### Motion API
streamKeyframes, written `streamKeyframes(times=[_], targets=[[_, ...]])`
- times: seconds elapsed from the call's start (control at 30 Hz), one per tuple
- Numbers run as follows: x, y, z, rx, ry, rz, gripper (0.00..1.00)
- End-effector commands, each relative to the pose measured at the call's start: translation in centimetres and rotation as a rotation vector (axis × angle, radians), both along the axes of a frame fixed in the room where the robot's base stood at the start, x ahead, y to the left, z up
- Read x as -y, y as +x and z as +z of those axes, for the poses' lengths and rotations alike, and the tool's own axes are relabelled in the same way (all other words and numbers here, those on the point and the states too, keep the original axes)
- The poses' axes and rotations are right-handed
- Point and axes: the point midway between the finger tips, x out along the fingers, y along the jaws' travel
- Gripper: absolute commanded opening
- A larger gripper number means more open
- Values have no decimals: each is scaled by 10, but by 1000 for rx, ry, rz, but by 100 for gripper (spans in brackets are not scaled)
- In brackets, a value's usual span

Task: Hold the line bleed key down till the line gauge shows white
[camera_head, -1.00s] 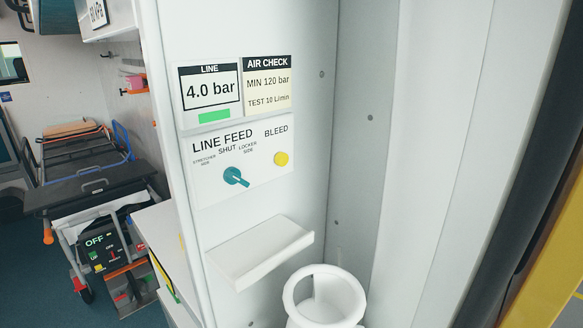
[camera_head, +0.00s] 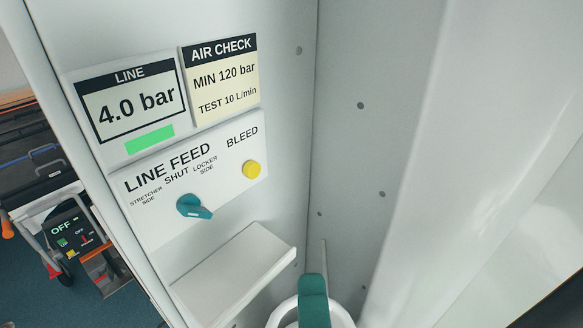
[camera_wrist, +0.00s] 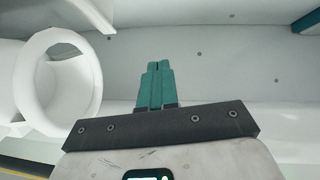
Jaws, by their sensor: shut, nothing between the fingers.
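The yellow bleed key (camera_head: 252,169) is at the right end of the LINE FEED panel (camera_head: 228,182), under the word BLEED, and nothing touches it. The line gauge (camera_head: 130,98) above reads 4.0 bar, with a green bar (camera_head: 149,139) beneath it; it shows no white bar. My gripper's teal fingers (camera_head: 313,280) rise at the bottom of the head view, below and right of the key and clear of it. In the wrist view the fingers (camera_wrist: 158,67) are together and empty, in front of a pale wall.
A teal selector knob (camera_head: 193,207) sits left of the key, under SHUT. A white shelf (camera_head: 235,275) juts out below the panel. A white ring-shaped holder (camera_head: 283,312) is behind my fingers. An AIR CHECK placard (camera_head: 222,80) adjoins the gauge. A stretcher (camera_head: 45,190) stands far left.

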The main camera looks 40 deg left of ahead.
Motion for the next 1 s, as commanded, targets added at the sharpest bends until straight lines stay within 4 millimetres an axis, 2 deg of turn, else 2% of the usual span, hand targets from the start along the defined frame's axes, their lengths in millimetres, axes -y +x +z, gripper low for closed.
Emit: streamKeyframes(times=[0.03,0.17,0.57,0.77,1.0], targets=[[-9,-10,14,-1,56,24,0],[-17,-22,28,-11,135,50,0],[-19,-23,29,-14,149,53,0],[-28,-12,28,-14,151,51,0],[-55,20,32,-16,145,52,0]])
